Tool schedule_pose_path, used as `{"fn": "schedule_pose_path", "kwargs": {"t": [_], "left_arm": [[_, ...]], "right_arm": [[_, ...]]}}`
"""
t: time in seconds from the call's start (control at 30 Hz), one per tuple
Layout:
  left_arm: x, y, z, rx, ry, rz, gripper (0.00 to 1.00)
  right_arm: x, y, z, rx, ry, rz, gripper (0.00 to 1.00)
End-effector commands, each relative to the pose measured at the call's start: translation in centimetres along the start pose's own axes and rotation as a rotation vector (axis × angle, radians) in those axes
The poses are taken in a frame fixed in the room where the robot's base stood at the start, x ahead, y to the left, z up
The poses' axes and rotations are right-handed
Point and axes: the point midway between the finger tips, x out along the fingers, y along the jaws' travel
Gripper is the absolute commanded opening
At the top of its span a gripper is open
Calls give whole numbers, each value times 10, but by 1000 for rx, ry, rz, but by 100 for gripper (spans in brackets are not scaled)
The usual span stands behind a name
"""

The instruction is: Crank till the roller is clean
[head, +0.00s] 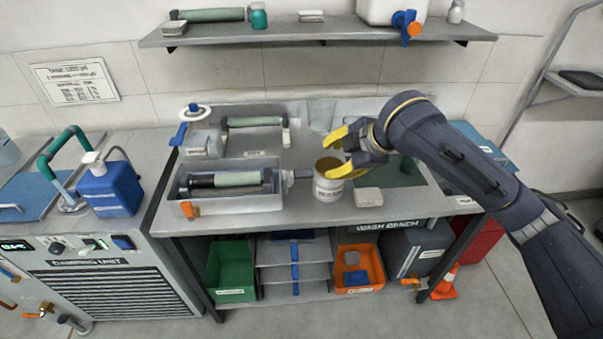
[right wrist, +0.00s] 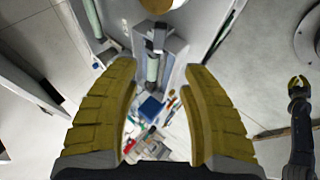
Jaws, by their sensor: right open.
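The roller (head: 237,180), dark at its left end and pale green along the rest, lies in a grey tray (head: 236,203) on the wash bench. A small grey end piece (head: 301,173), possibly the crank, sticks out at the tray's right; its handle is not clear. My right gripper (head: 335,156) is open and empty, its yellow fingers above and right of the white tub (head: 328,190). In the right wrist view the roller (right wrist: 153,68) shows beyond the gap between the open fingers (right wrist: 158,75).
A second green roller (head: 254,121) lies behind the tray. A pale block (head: 368,197) and a dark green mat (head: 399,174) are right of the tub. A blue pump bottle (head: 110,190) stands on the left unit. A shelf (head: 320,33) runs above the bench.

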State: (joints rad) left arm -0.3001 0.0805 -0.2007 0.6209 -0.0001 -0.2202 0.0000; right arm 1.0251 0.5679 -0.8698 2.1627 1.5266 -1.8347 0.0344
Motion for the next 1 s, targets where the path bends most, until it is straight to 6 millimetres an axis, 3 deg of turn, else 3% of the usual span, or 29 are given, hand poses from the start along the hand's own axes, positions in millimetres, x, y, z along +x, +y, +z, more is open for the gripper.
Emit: {"fn": "schedule_pose_path", "kwargs": {"t": [0.6, 1.0], "left_arm": [[0, 0, -1, -1, 2, 0, 0], [0, 0, -1, -1, 0, 0, 0]], "right_arm": [[109, -1, 0, 9, 2, -3, 45], [155, 1, 0, 8, 1, 0, 45]]}}
